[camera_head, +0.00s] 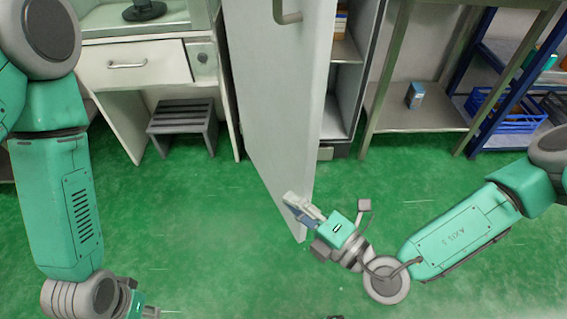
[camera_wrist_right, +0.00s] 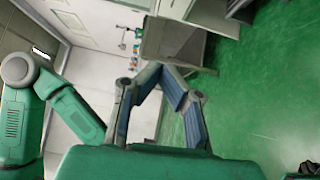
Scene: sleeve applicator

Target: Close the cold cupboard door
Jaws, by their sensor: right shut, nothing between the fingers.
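The cold cupboard door (camera_head: 270,90) is a tall pale grey panel standing wide open in the head view, its metal handle (camera_head: 288,14) at the top. The open cupboard (camera_head: 343,85) shows to its right, with shelves inside. My right gripper (camera_head: 293,203) is shut and empty at the lower right edge of the door. I cannot tell whether its fingertips touch the door. Its fingers also show in the right wrist view (camera_wrist_right: 158,72). My left gripper (camera_head: 150,311) is at the bottom left, partly cut off by the frame, away from the door.
A white desk with a drawer (camera_head: 135,65) and a grey step stool (camera_head: 183,125) stand to the left of the door. A metal shelf table (camera_head: 425,118) and a blue rack with a blue crate (camera_head: 510,118) stand to the right. The green floor in front is clear.

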